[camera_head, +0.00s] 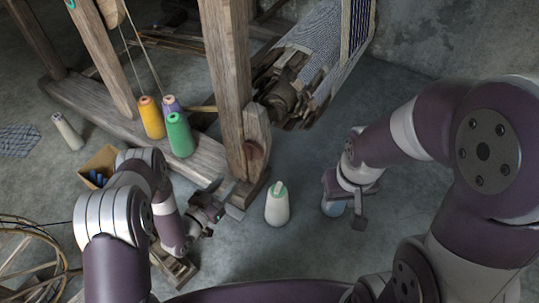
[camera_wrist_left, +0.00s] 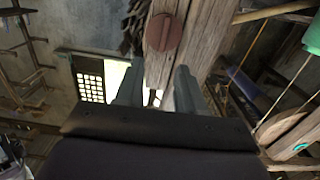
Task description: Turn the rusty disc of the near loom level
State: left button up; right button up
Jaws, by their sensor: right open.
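The rusty disc (camera_head: 256,154) sits on the wooden post (camera_head: 229,85) of the near loom, low down and seen edge-on from the head. In the left wrist view it is a round reddish-brown plate (camera_wrist_left: 163,33) with a faint line on its face, beyond the fingertips. My left gripper (camera_head: 219,189) is near the foot of the post, below and left of the disc. Its two fingers (camera_wrist_left: 157,82) are apart, with nothing held between them.
A white cone with a green top (camera_head: 277,204) stands on the floor between my grippers. Yellow (camera_head: 151,118), purple and green (camera_head: 180,136) cones stand on the loom's base beam. A cardboard box (camera_head: 101,162) and a wooden wheel (camera_head: 28,262) are at the left.

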aim_at(248, 150)
pick_arm(q)
jog(key=shift+t, duration=0.4)
jog(key=b+x, duration=0.2)
jog(key=x, duration=0.2)
jog(key=b+x, duration=0.2)
jog(key=x, duration=0.2)
jog(key=r+b+x, duration=0.1)
jog(key=x, duration=0.2)
jog(key=shift+w+b, duration=0.4)
jog(key=shift+w, duration=0.05)
jog(key=shift+w+d+r, duration=0.15)
jog(key=shift+w+d, duration=0.1)
jog(key=shift+w, duration=0.05)
grip_shut()
